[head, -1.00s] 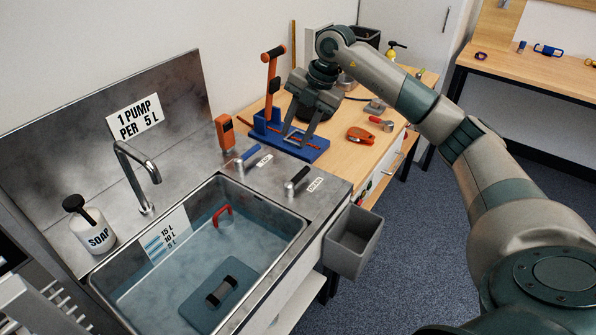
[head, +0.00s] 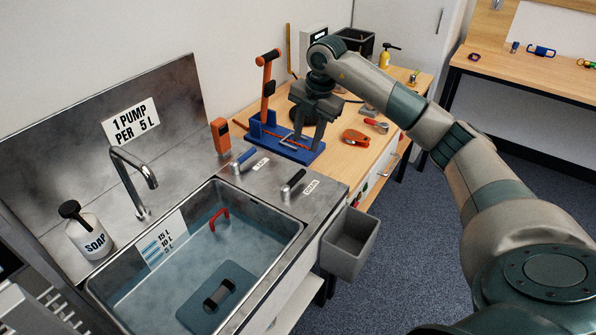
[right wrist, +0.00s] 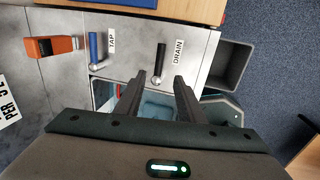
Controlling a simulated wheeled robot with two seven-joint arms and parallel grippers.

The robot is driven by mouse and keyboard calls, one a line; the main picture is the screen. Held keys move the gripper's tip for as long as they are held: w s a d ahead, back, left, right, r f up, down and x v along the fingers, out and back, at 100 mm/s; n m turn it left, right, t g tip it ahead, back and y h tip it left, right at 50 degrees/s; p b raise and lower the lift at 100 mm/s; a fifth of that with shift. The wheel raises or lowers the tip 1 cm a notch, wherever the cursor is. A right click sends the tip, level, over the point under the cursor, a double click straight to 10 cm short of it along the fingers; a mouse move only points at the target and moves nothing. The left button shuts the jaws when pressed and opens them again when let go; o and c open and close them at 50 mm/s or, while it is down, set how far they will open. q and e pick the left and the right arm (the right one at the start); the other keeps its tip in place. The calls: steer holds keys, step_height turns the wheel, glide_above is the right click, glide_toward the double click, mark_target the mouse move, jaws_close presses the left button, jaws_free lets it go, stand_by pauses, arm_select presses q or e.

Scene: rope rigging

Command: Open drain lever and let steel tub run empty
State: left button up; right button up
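The steel tub (head: 262,206) holds bluish water. A red handle (head: 219,218) and a dark plate with a black grip (head: 216,294) sit in it. The drain lever (head: 293,181) has a black handle and stands on the counter beside its DRAIN label; it also shows in the right wrist view (right wrist: 161,55). My right gripper (head: 304,145) is beyond the lever in the head view, over the blue tool stand. In the right wrist view its fingers (right wrist: 159,80) are apart with nothing between them, and the lever shows past the tips. My left gripper is not in view.
The blue tap lever (head: 244,156) is beside the drain lever. A grey bin (head: 349,243) hangs at the counter's right end. An orange device (head: 222,136), a faucet (head: 134,180) and a soap bottle (head: 89,236) stand around the tub. The blue stand (head: 285,146) is near the gripper.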

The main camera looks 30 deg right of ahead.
mark_target(297, 176)
steer(key=f+p, duration=0.1)
steer(key=f, duration=0.3)
steer(key=w+f+p, duration=0.1)
steer(key=f, duration=0.3)
steer(key=w+a+f+p, duration=0.1)
steer(key=f+p, duration=0.1)
steer(key=f, duration=0.2)
steer(key=shift+w+f, duration=0.2)
steer(key=shift+f, duration=0.1)
steer(key=shift+w+f, duration=0.15)
steer(key=shift+f, duration=0.7)
jaws_close()
